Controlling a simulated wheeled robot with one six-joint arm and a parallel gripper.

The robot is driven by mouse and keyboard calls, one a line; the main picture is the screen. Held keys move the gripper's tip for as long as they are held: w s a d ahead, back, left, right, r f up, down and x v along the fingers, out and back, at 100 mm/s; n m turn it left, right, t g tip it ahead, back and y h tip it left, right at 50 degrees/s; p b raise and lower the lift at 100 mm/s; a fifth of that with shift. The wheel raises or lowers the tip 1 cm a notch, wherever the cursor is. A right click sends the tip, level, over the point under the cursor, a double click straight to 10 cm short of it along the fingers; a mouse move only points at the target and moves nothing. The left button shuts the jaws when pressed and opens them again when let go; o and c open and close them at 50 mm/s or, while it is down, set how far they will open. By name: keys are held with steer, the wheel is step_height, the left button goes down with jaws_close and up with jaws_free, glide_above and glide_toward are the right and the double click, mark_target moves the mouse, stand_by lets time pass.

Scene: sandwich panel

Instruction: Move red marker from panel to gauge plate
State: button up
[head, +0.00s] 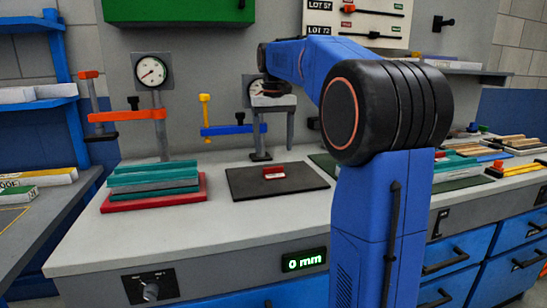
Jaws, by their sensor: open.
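A small red marker (274,171) with a pale mark on its front lies on a dark flat plate (245,188) in the middle of the bench, in the head view. The picture does not tell whether this plate is the panel or the gauge plate. My gripper (276,138) points down above and behind the marker, apart from it. It is open, with nothing seen between its fingers. A round dial gauge (255,90) stands behind the plate, partly hidden by my gripper.
A second dial gauge (151,71) with an orange clamp (127,115) stands at the left. Teal panels (153,174) are stacked on a red base (150,200). A blue clamp (226,130) is beside my gripper. The display (304,260) reads 0 mm. The bench front (220,230) is clear.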

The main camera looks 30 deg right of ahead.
steer(key=shift+r, duration=2.4)
